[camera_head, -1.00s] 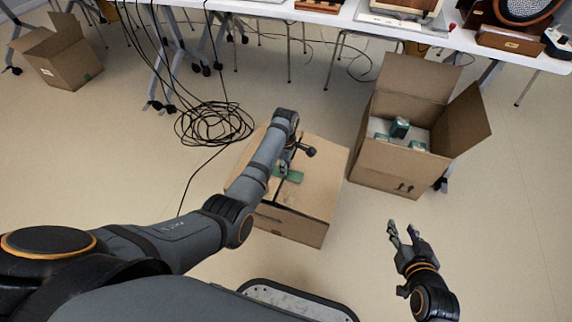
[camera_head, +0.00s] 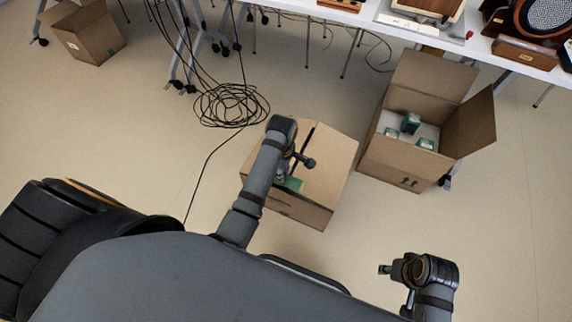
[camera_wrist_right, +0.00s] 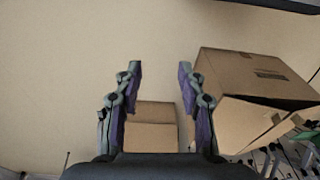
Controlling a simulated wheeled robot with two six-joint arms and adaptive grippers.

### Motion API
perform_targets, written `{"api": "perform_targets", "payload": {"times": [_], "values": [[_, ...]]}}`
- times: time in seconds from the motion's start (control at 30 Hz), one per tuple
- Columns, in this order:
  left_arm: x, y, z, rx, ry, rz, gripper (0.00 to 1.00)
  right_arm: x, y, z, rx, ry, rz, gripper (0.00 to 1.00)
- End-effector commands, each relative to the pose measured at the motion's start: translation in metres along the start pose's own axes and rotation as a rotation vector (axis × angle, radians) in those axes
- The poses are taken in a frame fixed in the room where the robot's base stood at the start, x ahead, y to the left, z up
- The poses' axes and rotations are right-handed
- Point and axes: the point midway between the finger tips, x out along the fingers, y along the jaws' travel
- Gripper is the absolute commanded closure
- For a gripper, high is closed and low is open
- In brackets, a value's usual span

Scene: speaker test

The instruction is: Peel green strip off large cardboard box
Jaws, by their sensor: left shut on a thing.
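The large cardboard box (camera_head: 330,170) stands on the floor in the middle of the head view. A dark gap runs along part of its top. The green strip (camera_head: 293,184) shows at the box's near top edge, partly hidden by my left gripper. My left gripper (camera_head: 284,177) reaches down at the box's top and is shut on the green strip; its fingertips are mostly hidden. My right gripper (camera_head: 385,270) is in the air, to the right of and nearer than the box. The right wrist view shows it open and empty (camera_wrist_right: 160,72).
An open cardboard box (camera_head: 395,161) with several green-and-white items stands right of the large box. Coiled black cables (camera_head: 232,104) lie behind it. Another open box (camera_head: 88,40) is at far left. White tables (camera_head: 470,48) stand at the back.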

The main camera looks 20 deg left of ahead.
Motion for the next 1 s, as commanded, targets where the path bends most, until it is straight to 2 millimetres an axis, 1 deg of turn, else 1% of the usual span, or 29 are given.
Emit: {"api": "perform_targets", "payload": {"times": [0.17,0.2,0.37,0.7,0.9,1.0], "values": [[0.000,0.000,0.000,0.000,0.000,0.000,0.96,0.001,0.000,0.000,0.000,0.000,0.000,0.60],[0.000,0.000,0.000,0.000,0.000,0.000,0.78,0.001,0.000,0.000,0.000,0.001,0.000,0.60],[0.000,0.000,0.000,0.000,-0.001,0.000,1.00,0.001,0.000,0.000,0.000,0.001,0.000,0.60],[-0.001,0.001,0.000,0.000,-0.001,0.000,1.00,0.000,0.000,-0.001,0.000,0.005,0.000,0.60],[-0.002,0.001,0.000,0.000,0.000,0.000,1.00,0.008,0.001,0.003,0.002,-0.006,0.002,0.60],[-0.002,0.001,0.000,0.000,0.000,0.000,1.00,0.010,0.001,0.002,0.003,-0.001,0.002,0.60]]}}
